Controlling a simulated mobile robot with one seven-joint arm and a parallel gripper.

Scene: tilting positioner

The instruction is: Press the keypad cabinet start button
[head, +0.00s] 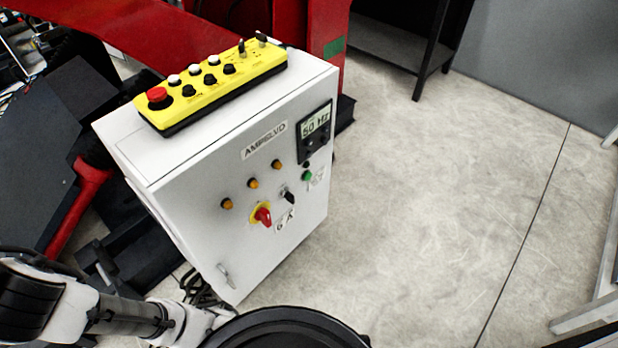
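The white control cabinet (180,200) stands left of centre. Its front bears a green button (307,175) at the right, below a black display (315,132) reading about "50 Hz". Amber buttons or lamps (253,183) run in a diagonal row. A red rotary switch (263,216) on a yellow plate and a black selector (289,197) sit lower. A yellow keypad box (215,84) lies on top, with a red mushroom button (157,97) and several white and black buttons. The start button's label is not readable. My arm shows at bottom left; my gripper is not visible.
A red machine frame (160,30) stands behind and left of the cabinet. Dark machine parts (45,150) fill the left. A dark shelf stand (385,45) is at the back. The concrete floor (430,200) right of the cabinet is clear.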

